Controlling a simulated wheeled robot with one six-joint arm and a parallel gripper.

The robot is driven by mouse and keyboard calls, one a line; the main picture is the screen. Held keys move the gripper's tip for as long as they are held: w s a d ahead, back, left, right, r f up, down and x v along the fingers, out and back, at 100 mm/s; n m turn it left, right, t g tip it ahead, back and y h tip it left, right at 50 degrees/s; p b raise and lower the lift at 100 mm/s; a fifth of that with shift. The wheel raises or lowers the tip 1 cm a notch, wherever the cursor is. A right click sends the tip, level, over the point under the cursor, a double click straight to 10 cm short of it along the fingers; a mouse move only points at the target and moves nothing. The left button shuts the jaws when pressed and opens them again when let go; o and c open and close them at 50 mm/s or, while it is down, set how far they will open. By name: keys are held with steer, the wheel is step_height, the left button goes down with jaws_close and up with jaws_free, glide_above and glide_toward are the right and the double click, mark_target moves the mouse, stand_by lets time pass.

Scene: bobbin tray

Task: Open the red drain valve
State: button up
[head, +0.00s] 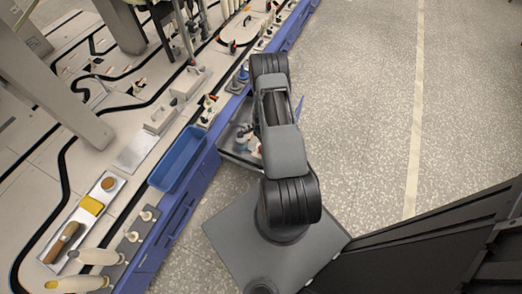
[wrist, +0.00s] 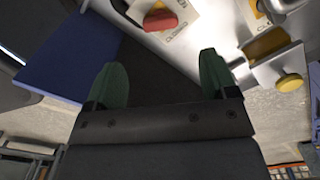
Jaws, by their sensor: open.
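In the wrist view, a rounded red part (wrist: 160,20), apparently the valve's handle, shows at the top edge. It lies by a pale panel with printed lettering, and its upper side is cut off by the frame. My gripper (wrist: 160,78) has its two green fingers spread wide with nothing between them. The red part is beyond the fingertips and apart from them. In the head view my arm hides the gripper, and I cannot tell the valve out clearly there.
A yellow knob (wrist: 290,82) on a metal block is right of my fingers. A blue panel (wrist: 68,55) is at left. In the head view, a blue tray (head: 178,158) and a tool tray (head: 72,262) lie on the bench; an open compartment (head: 236,150) is beside my arm.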

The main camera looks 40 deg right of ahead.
step_height(320, 180, down, 9)
steer(key=b, duration=0.2)
steer(key=shift+f+b, duration=0.1)
steer(key=shift+b, duration=0.3)
